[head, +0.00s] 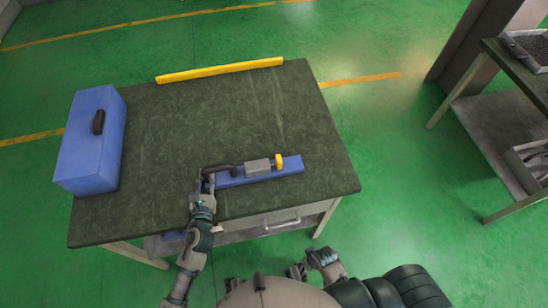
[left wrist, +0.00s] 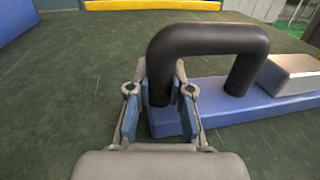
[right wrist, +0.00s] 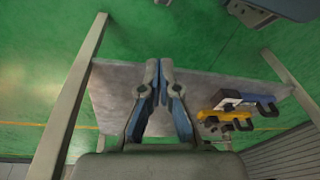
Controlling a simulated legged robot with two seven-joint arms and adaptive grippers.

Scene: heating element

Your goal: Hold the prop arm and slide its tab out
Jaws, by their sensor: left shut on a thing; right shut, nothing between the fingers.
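A blue bar (head: 290,167) lies along the near part of the table. It carries a black bent handle (head: 222,168) at its left end, a grey block (head: 257,166) and a yellow tab (head: 279,161) near its right end. Which part is the prop arm is not certain. My left gripper (left wrist: 160,88) is shut on the left leg of the black handle (left wrist: 205,38), which stands upright on the blue bar (left wrist: 215,100). The yellow tab is outside the left wrist view. My right gripper (right wrist: 158,72) is shut and empty, off the table's near edge.
A blue toolbox (head: 90,140) stands at the table's left edge. A yellow strip (head: 220,70) runs along the far edge. The table (head: 225,115) between is clear. Yellow (right wrist: 228,115) and blue (right wrist: 250,100) tools show beyond my right gripper.

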